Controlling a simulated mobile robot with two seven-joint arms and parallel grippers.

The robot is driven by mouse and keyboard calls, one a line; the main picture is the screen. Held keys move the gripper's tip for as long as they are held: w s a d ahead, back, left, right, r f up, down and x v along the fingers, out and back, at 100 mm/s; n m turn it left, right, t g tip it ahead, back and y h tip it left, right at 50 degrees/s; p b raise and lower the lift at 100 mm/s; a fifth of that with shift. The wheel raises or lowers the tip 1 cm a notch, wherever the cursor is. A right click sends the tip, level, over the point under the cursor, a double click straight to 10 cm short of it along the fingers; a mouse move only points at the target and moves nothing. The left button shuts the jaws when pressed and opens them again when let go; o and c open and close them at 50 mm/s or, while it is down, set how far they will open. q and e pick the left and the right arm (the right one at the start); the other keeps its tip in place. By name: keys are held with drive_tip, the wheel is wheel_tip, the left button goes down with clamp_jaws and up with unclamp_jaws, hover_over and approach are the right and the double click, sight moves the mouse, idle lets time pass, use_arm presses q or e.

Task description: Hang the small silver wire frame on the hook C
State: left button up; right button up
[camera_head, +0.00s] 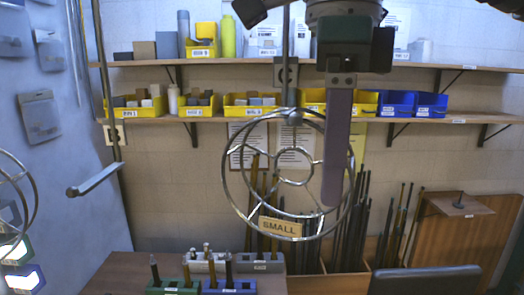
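The small silver wire frame (226,170), rings joined by spokes, hangs upright in the middle of the head view. A tan "SMALL" tag (280,227) is on its lower part. Its top hub (292,117) meets the lower end of a thin vertical rod (286,50); I cannot tell if it is hooked there. My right gripper (337,185) comes down from the top, with one long grey-purple finger in front of the frame's right side. The other finger is not visible, so contact and grip are unclear. My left gripper is not in view.
A grey bar (95,180) sticks out on the left below another rod. Another wire ring (33,185) is cut off at the left edge. Shelves with yellow bins (255,110) and blue bins (398,110) line the back wall. Dark rods stand below, behind the frame.

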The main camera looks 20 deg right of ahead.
drive_tip(key=shift+o, duration=1.1)
drive_tip(key=shift+r, duration=0.1)
